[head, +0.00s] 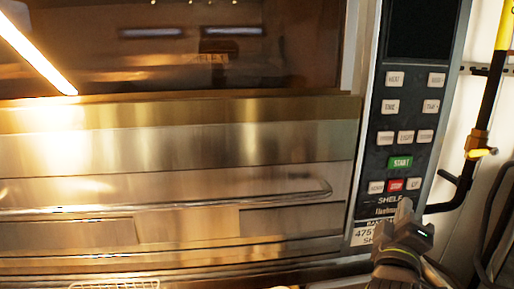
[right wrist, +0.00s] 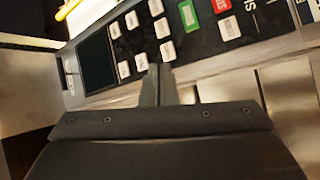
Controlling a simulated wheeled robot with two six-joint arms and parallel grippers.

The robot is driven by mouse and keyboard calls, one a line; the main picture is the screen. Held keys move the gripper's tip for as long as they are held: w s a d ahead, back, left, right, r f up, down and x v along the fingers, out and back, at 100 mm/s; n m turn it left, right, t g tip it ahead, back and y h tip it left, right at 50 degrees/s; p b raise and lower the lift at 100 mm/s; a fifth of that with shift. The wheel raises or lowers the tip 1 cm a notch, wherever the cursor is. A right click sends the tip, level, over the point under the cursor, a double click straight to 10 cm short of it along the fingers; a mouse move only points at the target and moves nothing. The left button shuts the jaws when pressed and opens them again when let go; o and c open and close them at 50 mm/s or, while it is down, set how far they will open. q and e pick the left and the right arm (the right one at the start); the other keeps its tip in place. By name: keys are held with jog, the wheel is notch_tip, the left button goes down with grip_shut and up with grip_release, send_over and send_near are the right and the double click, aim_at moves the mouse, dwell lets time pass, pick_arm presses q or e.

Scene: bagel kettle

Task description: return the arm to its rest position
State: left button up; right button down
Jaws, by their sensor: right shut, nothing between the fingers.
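My right gripper (head: 405,212) is at the lower right of the head view, in front of the lower end of the oven's control panel (head: 370,150). Its fingers are together and hold nothing. In the right wrist view the closed fingers (right wrist: 158,78) point at the panel, with white buttons, a green button and a red button beyond them. I cannot tell from these views whether the fingertips touch the panel. The green START button (head: 400,162) and the red button (head: 395,185) show uncovered in the head view. My left gripper is not in view.
A large steel oven (head: 180,150) with a dark glass window and a long horizontal handle (head: 200,205) fills the left and middle. A black and yellow pipe (head: 485,110) with a brass valve runs along the right wall. A wire rack edge (head: 115,285) shows at the bottom.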

jog(key=s+d+f+m+g+y, duration=0.2)
jog(key=s+f+g+y, duration=0.3)
jog(key=f, duration=0.8)
jog(key=s+d+f+m+g, duration=0.25)
jog(key=s+f, duration=0.35)
jog(key=f, duration=0.7)
jog(key=s+a+f+m+g+y, duration=0.15)
jog(key=s+f+g, duration=0.35)
jog(key=s, duration=0.5)
jog(key=s+a+f+m+g+y, duration=0.1)
jog(key=s+f+m+g+y, duration=0.1)
jog(key=s+f, duration=0.6)
notch_tip(320, 180, down, 25)
jog(key=s+d+g+b, duration=0.1)
jog(key=d+b, duration=0.1)
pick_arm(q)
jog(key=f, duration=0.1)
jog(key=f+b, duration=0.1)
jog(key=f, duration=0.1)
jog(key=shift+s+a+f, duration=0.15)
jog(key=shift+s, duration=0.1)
pick_arm(e)
jog(key=s+a+f+g, duration=0.1)
jog(key=s+a+f, duration=0.1)
jog(key=s+f, duration=1.3)
notch_tip(320, 180, down, 2)
jog(key=shift+f+y, duration=0.1)
jog(key=shift+y, duration=0.35)
